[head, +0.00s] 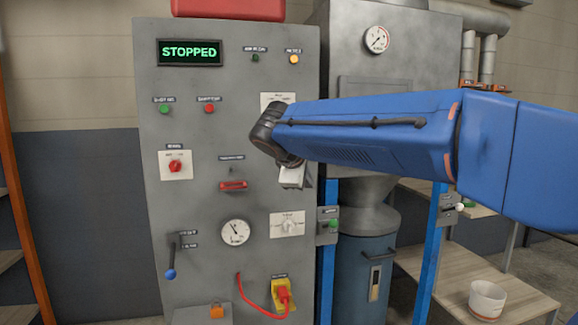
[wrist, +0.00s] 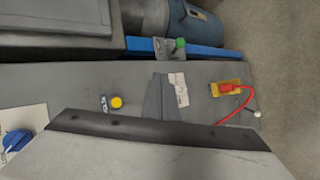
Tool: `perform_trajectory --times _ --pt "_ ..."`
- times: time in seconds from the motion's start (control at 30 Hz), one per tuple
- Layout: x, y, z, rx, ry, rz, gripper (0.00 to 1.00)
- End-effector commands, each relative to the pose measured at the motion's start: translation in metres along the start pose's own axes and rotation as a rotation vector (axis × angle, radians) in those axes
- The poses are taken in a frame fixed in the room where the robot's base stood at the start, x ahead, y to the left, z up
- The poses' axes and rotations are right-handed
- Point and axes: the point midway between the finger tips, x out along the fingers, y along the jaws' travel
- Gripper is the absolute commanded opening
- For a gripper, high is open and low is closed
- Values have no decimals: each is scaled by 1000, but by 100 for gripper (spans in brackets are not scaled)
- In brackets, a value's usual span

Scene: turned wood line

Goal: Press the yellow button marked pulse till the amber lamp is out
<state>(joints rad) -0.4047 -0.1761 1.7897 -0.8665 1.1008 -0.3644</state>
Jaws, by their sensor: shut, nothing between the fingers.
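The yellow button (wrist: 117,102) sits on the grey panel in the wrist view, beside a small dark label (wrist: 103,103) too small to read. My arm hides the button in the head view. The amber lamp (head: 294,59) is at the panel's top right and looks bright, as if lit. My gripper (head: 293,176) is shut and empty in front of the panel's right side. In the wrist view its fingers (wrist: 160,82) show as a grey wedge, to the side of the button and not covering it. I cannot tell the gap between fingertips and panel.
A display (head: 190,52) reads STOPPED. A selector plate (head: 287,224) and a red plug in a yellow socket (head: 281,295) with a looping cable are below my gripper. A blue knob (wrist: 17,140) is at the wrist view's left. A blue post (head: 328,270) borders the panel.

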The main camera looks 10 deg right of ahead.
Motion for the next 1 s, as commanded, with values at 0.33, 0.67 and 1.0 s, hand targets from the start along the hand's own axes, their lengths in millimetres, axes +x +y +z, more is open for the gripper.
perform_trajectory --times 0.33,0.67,1.0 --pt "-5 28 -36 -82 -2 73 0" --pt "-4 28 -36 -82 -2 73 0" --pt "14 42 -50 -82 -2 72 0"
